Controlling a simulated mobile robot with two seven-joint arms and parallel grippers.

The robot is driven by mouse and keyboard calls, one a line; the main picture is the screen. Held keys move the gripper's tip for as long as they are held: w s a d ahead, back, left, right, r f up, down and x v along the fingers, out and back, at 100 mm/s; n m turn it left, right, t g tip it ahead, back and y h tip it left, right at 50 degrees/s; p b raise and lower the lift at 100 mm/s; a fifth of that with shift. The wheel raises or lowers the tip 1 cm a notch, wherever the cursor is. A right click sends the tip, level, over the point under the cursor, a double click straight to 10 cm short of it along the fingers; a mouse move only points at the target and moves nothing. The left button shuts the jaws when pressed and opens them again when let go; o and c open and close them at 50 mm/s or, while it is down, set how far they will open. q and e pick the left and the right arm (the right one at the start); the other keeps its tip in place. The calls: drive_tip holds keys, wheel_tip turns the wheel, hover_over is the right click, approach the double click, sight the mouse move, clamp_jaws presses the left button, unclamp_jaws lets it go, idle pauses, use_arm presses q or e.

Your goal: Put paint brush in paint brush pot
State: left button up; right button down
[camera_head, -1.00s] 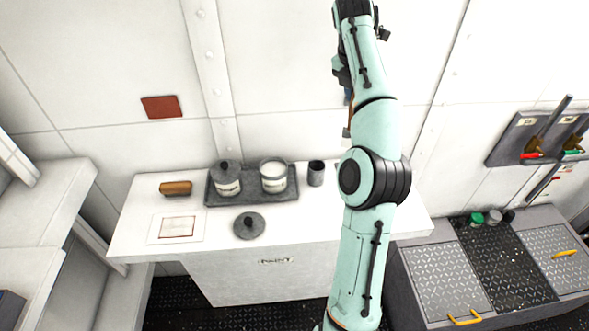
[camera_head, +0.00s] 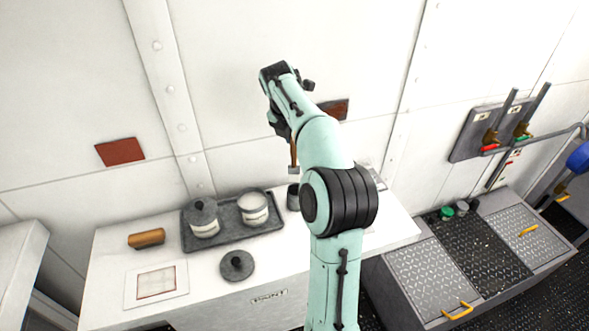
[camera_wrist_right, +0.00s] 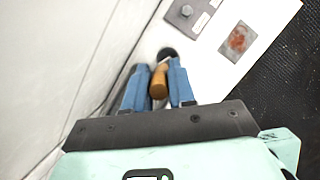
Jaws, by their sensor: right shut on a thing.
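The paint brush (camera_head: 293,158) hangs upright, handle up, from my right gripper in the head view. The gripper is mostly hidden behind my own arm there. In the right wrist view my right gripper (camera_wrist_right: 160,76) has its blue fingers shut on the brush's wooden handle (camera_wrist_right: 158,85). The paint brush pot (camera_head: 292,198), a small dark cylinder, stands on the white counter right of the tray. The brush's lower end shows just above the pot; I cannot tell whether it is inside the rim. The pot's dark mouth (camera_wrist_right: 167,53) shows partly beyond the fingers. My left gripper is out of view.
A dark tray (camera_head: 238,240) holds two white-banded pots, one lidded. A round dark lid (camera_head: 237,266), a brown block (camera_head: 146,239) and a framed card (camera_head: 157,283) lie on the white counter (camera_head: 205,290). The wall (camera_head: 90,90) is close behind.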

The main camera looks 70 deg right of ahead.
sight(297, 167)
drive_tip(key=f, duration=0.2)
drive_tip(key=s+f+b, duration=0.1)
drive_tip(key=f, duration=0.2)
drive_tip(key=shift+s+d+f, duration=0.1)
drive_tip(key=shift+s+f, duration=0.05)
drive_tip(key=shift+f, duration=0.15)
drive_tip(key=shift+w+f, duration=0.35)
drive_tip(key=shift+f, duration=0.1)
drive_tip(key=shift+s+f+b, duration=0.1)
drive_tip(key=shift+f+b, duration=0.2)
drive_tip(key=shift+f, duration=1.6)
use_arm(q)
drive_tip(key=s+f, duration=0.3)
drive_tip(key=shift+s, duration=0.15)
use_arm(e)
drive_tip(key=shift+f, duration=0.2)
drive_tip(key=c, duration=0.9)
unclamp_jaws()
drive_tip(key=shift+c, duration=0.2)
drive_tip(key=shift+r, duration=0.1)
